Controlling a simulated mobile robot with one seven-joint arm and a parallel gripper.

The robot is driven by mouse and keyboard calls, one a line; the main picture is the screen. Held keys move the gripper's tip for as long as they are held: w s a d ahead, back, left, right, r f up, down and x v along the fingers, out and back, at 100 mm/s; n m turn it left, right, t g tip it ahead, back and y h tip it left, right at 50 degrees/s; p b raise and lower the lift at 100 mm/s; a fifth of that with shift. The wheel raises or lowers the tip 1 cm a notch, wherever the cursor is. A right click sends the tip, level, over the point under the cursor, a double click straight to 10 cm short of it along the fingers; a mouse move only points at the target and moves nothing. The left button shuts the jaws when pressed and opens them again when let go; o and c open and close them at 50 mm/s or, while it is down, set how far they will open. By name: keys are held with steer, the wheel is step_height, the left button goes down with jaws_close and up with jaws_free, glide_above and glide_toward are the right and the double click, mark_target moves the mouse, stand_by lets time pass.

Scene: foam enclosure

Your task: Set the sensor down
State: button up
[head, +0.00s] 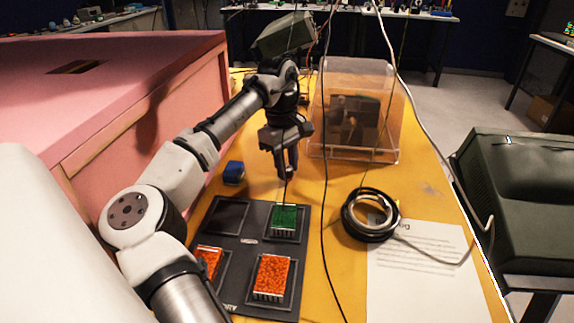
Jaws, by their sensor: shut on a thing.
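My gripper (287,176) points down above the far right part of a dark tray (246,240). Its fingers are shut on the sensor (286,192), which shows only as a thin dark tip below the fingertips. The tip hangs over a green block (286,219) in the tray's far right compartment. I cannot tell whether it touches the block. Most of the sensor is hidden by the fingers or too small to make out.
Orange blocks fill the near right (271,277) and near left (210,263) compartments; the far left is empty. A blue object (234,172), coiled cable (371,214), paper (420,275) and clear box (388,125) lie around. A black cable (324,230) crosses the yellow table.

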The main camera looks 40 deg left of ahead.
steer(key=shift+f, duration=0.4)
steer(key=shift+f, duration=0.1)
steer(key=o, duration=1)
steer(key=shift+c, duration=0.2)
step_height(320, 180, up, 12)
steer(key=a, duration=0.1)
steer(key=shift+a, duration=0.25)
